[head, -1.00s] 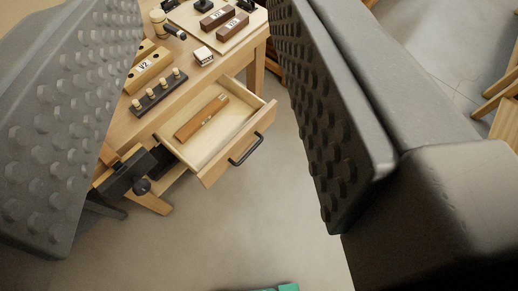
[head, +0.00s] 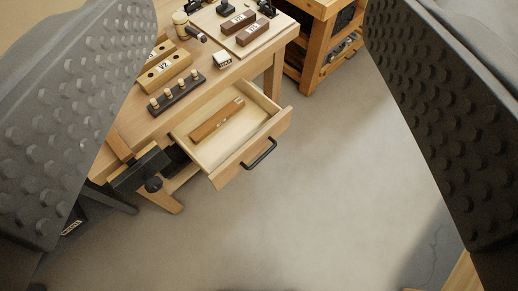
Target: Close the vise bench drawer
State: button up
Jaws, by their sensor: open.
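The vise bench (head: 215,75) stands at the upper left of the head view. Its drawer (head: 231,160) is pulled out toward the lower right, with a black bar handle (head: 259,155) on its front. A brown wooden piece (head: 216,118) lies inside the drawer. A dark vise (head: 141,172) is on the bench's near left corner. My gripper (head: 265,150) is open and empty, its two textured grey fingers wide apart at the left and right edges. The drawer appears between the fingers, beyond them and apart from both.
On the bench top are a block marked V2 (head: 165,71), a dark peg rack (head: 176,94) and a board with brown blocks (head: 252,35). A wooden cabinet (head: 322,45) stands behind at the right. The floor (head: 320,180) before the drawer is clear.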

jog(key=shift+w+f, duration=0.2)
jog(key=shift+f, duration=0.15)
jog(key=c, duration=0.5)
jog(key=w+f+g, duration=0.1)
jog(key=w+f, duration=0.1)
jog(key=f, duration=0.1)
jog(key=w+f+m+g+y, duration=0.1)
jog(key=f, duration=0.3)
jog(key=w+f, duration=0.2)
jog(key=f, duration=0.1)
jog(key=shift+w+d+f+g+b, duration=0.1)
jog(key=shift+w+f+g+b, duration=0.25)
jog(key=shift+f+g+b, duration=0.05)
grip_shut()
jog(key=w+f+m+g+y, duration=0.2)
jog(key=w+f+g, duration=0.2)
jog(key=f, duration=1)
jog(key=m+t+y+b, duration=0.4)
jog(key=m+y+b, duration=0.55)
jog(key=m, duration=1.45)
send_near(235, 169)
jog(key=x, duration=0.7)
jog(key=shift+p, duration=0.35)
